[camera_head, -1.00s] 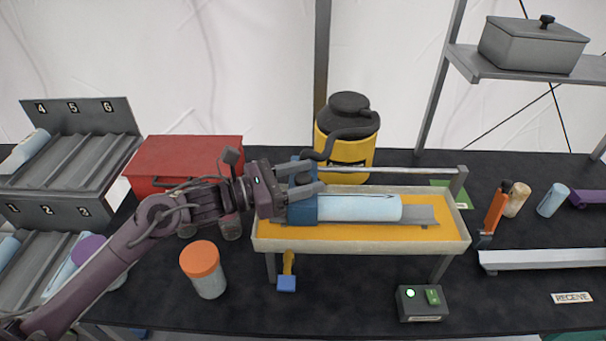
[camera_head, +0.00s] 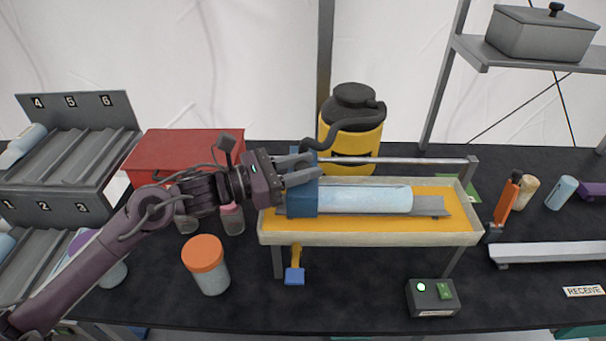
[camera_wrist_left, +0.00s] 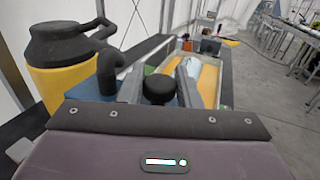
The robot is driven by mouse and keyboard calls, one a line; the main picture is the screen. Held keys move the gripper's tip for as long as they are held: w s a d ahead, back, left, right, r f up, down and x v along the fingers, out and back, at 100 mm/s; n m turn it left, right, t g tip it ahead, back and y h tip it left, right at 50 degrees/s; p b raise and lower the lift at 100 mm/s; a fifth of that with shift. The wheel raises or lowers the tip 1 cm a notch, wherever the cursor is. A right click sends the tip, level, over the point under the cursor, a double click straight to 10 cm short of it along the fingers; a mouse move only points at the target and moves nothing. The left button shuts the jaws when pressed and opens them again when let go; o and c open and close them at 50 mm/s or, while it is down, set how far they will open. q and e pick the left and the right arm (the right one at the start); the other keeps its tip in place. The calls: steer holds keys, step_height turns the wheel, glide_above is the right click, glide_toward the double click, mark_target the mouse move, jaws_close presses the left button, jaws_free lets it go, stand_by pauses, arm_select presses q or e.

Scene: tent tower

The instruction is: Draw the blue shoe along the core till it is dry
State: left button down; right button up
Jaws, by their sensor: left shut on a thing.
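The blue shoe (camera_head: 303,200) sits at the left end of the tray (camera_head: 370,238), around or against the left end of the pale blue core (camera_head: 365,200). The core lies lengthwise on a grey cradle in the yellow-floored tray. My left gripper (camera_head: 310,170) is shut on the shoe's top, on what looks like a black knob; this knob shows between the fingers in the left wrist view (camera_wrist_left: 158,90). The shoe also shows there behind the fingers (camera_wrist_left: 92,88). A metal rail (camera_head: 400,160) runs along the tray's back. My right gripper is not in view.
A yellow canister (camera_head: 350,145) with a black lid and hose stands close behind the tray. An orange-lidded jar (camera_head: 205,265) and a switch box (camera_head: 433,297) with a lit button stand in front. A red box (camera_head: 180,155) is behind my left arm.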

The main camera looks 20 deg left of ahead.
arm_select(q)
steer(key=shift+a, duration=0.1)
steer(key=c, duration=1.4)
jaws_free()
steer(key=o, duration=0.3)
steer(key=shift+s+a, duration=0.1)
steer(key=shift+a, duration=0.05)
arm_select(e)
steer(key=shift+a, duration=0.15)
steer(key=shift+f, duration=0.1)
arm_select(q)
steer(key=shift+s+a+f, duration=0.1)
steer(key=shift+a+f, duration=0.05)
steer(key=b+v, duration=0.3)
steer(key=v, duration=0.4)
steer(key=shift+s+a, duration=0.2)
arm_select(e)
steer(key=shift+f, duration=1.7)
